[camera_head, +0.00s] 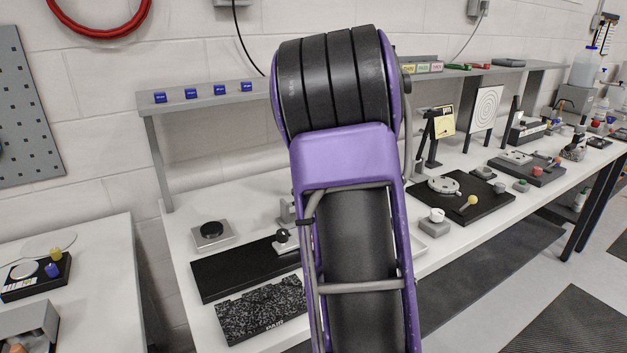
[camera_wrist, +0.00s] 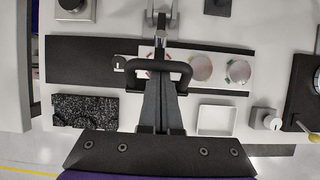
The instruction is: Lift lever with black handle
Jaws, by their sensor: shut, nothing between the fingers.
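The mirror fixture has a long black base plate (camera_head: 225,272), which also shows in the wrist view (camera_wrist: 80,62). A black ball handle (camera_head: 283,236) stands on a light grey mount on this plate, just left of my arm. In the wrist view a small light grey part (camera_wrist: 120,62) shows beside my gripper; I cannot make out the black ball there. My gripper (camera_wrist: 155,70) is shut and empty, and appears above the middle of the plate. My arm hides it in the head view. Round discs (camera_wrist: 200,67) lie on a pale panel right of it. Contact cannot be judged.
A dark speckled block (camera_head: 262,309) lies in front of the plate. A square grey device (camera_head: 211,233) stands behind it at left. A grey bracket (camera_wrist: 160,18) is behind my gripper. A white tray (camera_wrist: 217,120) and a knobbed block (camera_wrist: 266,119) are at front right. A shelf (camera_head: 182,103) runs along the back.

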